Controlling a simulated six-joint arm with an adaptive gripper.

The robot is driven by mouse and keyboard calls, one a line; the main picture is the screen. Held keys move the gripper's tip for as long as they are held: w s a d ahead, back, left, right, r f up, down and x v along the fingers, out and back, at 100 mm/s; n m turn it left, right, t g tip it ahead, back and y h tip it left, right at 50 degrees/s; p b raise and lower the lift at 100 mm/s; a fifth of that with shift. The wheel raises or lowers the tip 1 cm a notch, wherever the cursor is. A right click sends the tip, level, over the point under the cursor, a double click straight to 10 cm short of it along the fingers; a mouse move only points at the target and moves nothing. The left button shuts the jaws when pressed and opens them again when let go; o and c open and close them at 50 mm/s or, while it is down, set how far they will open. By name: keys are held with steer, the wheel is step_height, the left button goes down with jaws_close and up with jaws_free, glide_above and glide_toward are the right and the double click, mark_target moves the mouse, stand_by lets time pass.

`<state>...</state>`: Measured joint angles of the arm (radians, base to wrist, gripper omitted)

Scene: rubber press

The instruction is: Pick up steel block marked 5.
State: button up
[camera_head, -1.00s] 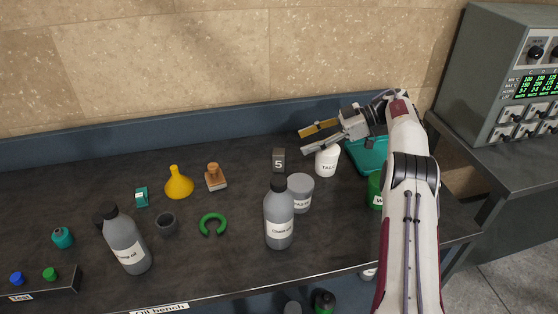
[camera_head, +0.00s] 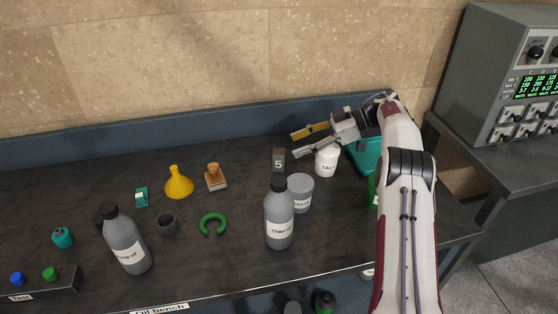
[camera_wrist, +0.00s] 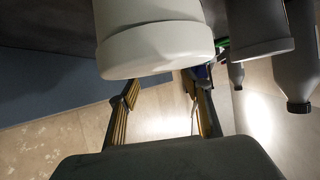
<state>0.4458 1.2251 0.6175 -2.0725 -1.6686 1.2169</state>
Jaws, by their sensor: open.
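The steel block marked 5 (camera_head: 279,160) is a small dark block standing upright on the dark bench, near its middle back. My gripper (camera_head: 296,144) is open and empty, with yellow-padded fingers pointing left. In the head view its fingertips appear just above and right of the block; the height gap cannot be told. In the wrist view the two fingers of my gripper (camera_wrist: 165,92) are spread apart. The block cannot be made out in the wrist view.
A white talc container (camera_head: 327,161) is close by my gripper and looms large in the wrist view (camera_wrist: 155,40). A grey tin (camera_head: 301,195) and a chain oil bottle (camera_head: 279,222) stand in front. A teal tray (camera_head: 366,157) lies right. A wooden-handled stamp (camera_head: 215,178) stands left.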

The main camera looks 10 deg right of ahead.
mark_target(279, 151)
steer(key=shift+x, duration=2.6)
steer(key=shift+w+d+f, duration=0.1)
steer(key=shift+f, duration=0.05)
jaws_close()
